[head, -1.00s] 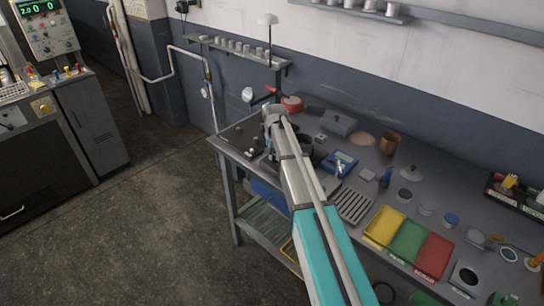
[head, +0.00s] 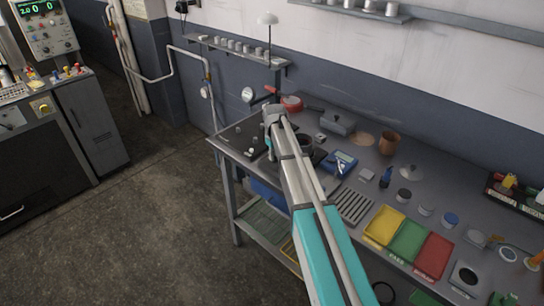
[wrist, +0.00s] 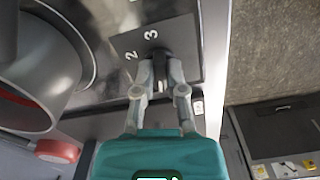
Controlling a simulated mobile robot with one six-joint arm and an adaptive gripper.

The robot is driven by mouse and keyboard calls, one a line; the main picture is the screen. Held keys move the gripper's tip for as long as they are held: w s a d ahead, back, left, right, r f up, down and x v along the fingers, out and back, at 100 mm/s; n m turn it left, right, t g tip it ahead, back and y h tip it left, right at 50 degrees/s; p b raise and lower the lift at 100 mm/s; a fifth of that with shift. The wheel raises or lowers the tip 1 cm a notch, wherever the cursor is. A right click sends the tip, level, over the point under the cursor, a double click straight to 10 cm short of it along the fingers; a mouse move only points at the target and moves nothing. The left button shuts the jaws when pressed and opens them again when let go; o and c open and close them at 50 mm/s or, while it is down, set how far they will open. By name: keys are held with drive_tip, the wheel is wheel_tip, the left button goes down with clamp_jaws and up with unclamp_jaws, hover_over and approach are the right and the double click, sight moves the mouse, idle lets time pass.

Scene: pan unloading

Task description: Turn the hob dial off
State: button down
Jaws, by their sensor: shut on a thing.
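The hob dial (wrist: 157,54) is a dark knob on a dark panel (wrist: 132,38) with the numbers 2 and 3 beside it, in the upper middle of the wrist view. My gripper (wrist: 161,80) is shut on the dial, with one finger on each side of it. The dial's pointer and exact setting are partly hidden between the fingers. In the head view the dark hob plate (head: 236,134) is at the left end of the bench. My arm hides the dial and fingertips there.
A grey metal pan (wrist: 42,85) stands close at the left of the wrist view, with a red object (wrist: 58,151) below it. In the head view, a red-handled pan (head: 291,103) and a grey lidded box (head: 338,123) are behind the arm. Coloured trays (head: 384,225) lie to the right.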

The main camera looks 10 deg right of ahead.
drive_tip(key=shift+n, duration=1.3)
drive_tip(key=shift+a, duration=0.1)
drive_tip(key=c, duration=0.7)
unclamp_jaws()
drive_tip(key=shift+c, duration=0.2)
drive_tip(key=shift+o, duration=0.2)
drive_tip(key=shift+r, duration=0.1)
